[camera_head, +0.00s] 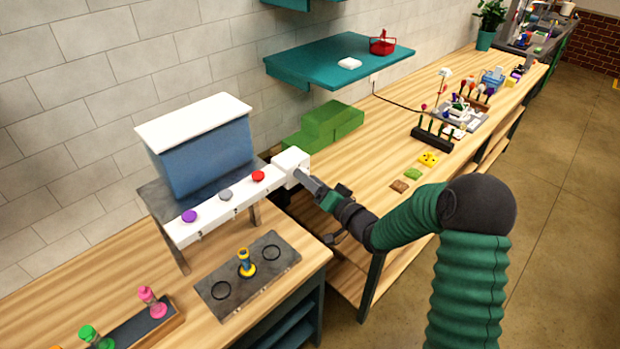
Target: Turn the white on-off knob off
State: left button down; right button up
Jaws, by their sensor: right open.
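A white block (291,167), which looks like the on-off knob, sits at the right end of a white bar (207,222). The bar runs along the front of a raised stand with a blue, white-topped box (205,150). My right gripper (312,185) reaches in from the right, its grey tip at the white block's lower right side. It is open; whether it touches the block or has it between the fingers I cannot tell. The knob's far side is hidden. My left gripper is not in view.
Purple (189,216), grey (225,195) and red (258,176) buttons sit along the bar. A dark plate (225,297) with a yellow-and-blue piece (246,263) lies in front. Green blocks (325,127) stand behind my gripper, under a teal shelf (335,58).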

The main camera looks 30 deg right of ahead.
jog(key=shift+a, duration=0.1)
jog(key=shift+c, duration=1.4)
jog(key=shift+s, duration=0.1)
grip_shut()
